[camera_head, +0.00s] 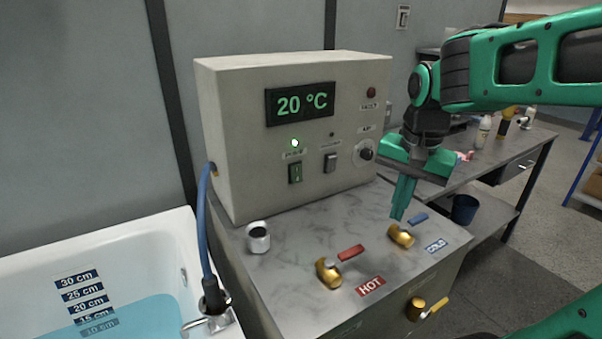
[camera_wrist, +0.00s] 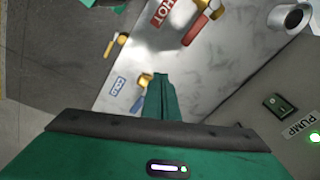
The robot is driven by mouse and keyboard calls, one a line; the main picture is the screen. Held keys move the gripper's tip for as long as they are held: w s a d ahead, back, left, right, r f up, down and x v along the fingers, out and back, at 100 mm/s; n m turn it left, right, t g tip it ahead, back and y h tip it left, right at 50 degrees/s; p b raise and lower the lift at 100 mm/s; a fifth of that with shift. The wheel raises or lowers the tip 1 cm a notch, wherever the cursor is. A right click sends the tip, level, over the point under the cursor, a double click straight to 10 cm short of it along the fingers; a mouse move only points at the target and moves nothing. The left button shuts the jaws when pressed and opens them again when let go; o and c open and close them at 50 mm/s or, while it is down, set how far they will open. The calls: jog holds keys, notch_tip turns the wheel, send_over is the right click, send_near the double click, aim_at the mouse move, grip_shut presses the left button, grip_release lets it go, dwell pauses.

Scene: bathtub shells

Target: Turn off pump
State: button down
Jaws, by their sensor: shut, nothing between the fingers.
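The pump switch (camera_head: 295,173) is a green rocker on the front of the beige control box (camera_head: 240,130), below a lit green lamp (camera_head: 295,143). In the wrist view the switch (camera_wrist: 279,104) is at the right, beside the label PUMP (camera_wrist: 298,126) and a lit green lamp (camera_wrist: 314,138). My gripper (camera_head: 398,215) is green, shut and empty. It points down above the counter, just over the brass cold valve (camera_head: 401,236), to the right of the switch and apart from it. I cannot tell whether it touches the valve.
The brass hot valve (camera_head: 328,272) with a red handle (camera_head: 351,252) and a metal cup-like fitting (camera_head: 258,238) stand on the grey counter (camera_head: 300,235). A blue hose (camera_head: 203,225) runs down beside the box to the bathtub (camera_head: 150,250). Another dark switch (camera_head: 330,162) is right of the pump switch.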

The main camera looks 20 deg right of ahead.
aim_at(297, 174)
jog(key=w+a+r+m+t, duration=0.1)
jog(key=w+a+r+m, duration=0.1)
jog(key=w+a+r, duration=0.2)
jog(key=w+a+r+m+t+y, duration=0.1)
jog(key=w+a+r+m, duration=0.2)
jog(key=w, duration=0.8)
jog(key=a+r, duration=0.2)
jog(key=a, duration=0.2)
jog(key=shift+a, duration=0.4)
jog(key=shift+f, duration=0.15)
jog(key=w+a+f, duration=0.1)
jog(key=w+f, duration=0.5)
jog(key=f, duration=0.4)
jog(key=shift+w, duration=0.4)
jog(key=shift+a, duration=0.1)
